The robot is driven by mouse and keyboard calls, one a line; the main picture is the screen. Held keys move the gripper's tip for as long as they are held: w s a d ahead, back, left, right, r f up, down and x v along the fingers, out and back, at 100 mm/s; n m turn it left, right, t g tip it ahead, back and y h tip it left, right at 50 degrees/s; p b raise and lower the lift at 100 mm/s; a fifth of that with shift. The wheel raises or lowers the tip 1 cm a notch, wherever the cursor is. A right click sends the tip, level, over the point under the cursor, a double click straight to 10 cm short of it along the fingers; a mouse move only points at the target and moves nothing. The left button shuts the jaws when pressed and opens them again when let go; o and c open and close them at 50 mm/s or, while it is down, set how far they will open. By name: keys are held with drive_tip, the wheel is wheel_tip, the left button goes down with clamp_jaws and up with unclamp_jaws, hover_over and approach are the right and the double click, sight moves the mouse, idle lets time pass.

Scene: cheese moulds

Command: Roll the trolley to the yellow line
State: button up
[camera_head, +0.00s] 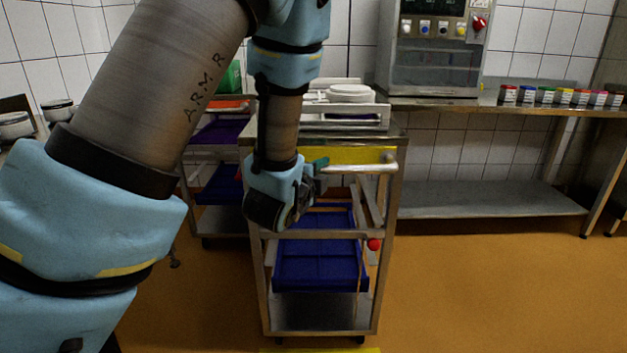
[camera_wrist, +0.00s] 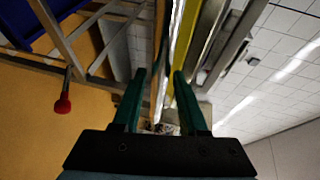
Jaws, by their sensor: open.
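The metal trolley (camera_head: 388,235) stands upright on the orange floor in the middle of the head view, with blue trays on its shelves. A pale handle bar (camera_head: 365,168) runs across its upper front, below a yellow panel (camera_head: 345,155). My gripper (camera_head: 322,172) is at the left part of this bar. In the wrist view, the green fingers (camera_wrist: 160,100) are apart, and an edge of the trolley runs between them; contact is unclear. A piece of the yellow line (camera_head: 320,350) shows on the floor at the bottom edge, in front of the trolley.
A red knob (camera_head: 374,244) sits on the trolley's right side. Another trolley (camera_head: 213,222) with trays stands behind to the left. A steel bench (camera_head: 480,205) with a machine and several small jars stands at the right. The floor at front right is clear.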

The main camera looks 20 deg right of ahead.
drive_tip(key=shift+v, duration=0.85)
drive_tip(key=shift+r+p, duration=0.25)
drive_tip(key=shift+p, duration=1.65)
drive_tip(key=shift+s+r+p, duration=0.1)
drive_tip(key=shift+p, duration=0.45)
drive_tip(key=p+v, duration=0.1)
drive_tip(key=p, duration=0.5)
drive_tip(key=shift+s+a, duration=0.1)
drive_tip(key=shift+a, duration=0.15)
drive_tip(key=p+v, duration=0.2)
drive_tip(key=shift+s+a+f, duration=0.25)
drive_tip(key=shift+s+a, duration=0.05)
drive_tip(key=shift+s, duration=0.1)
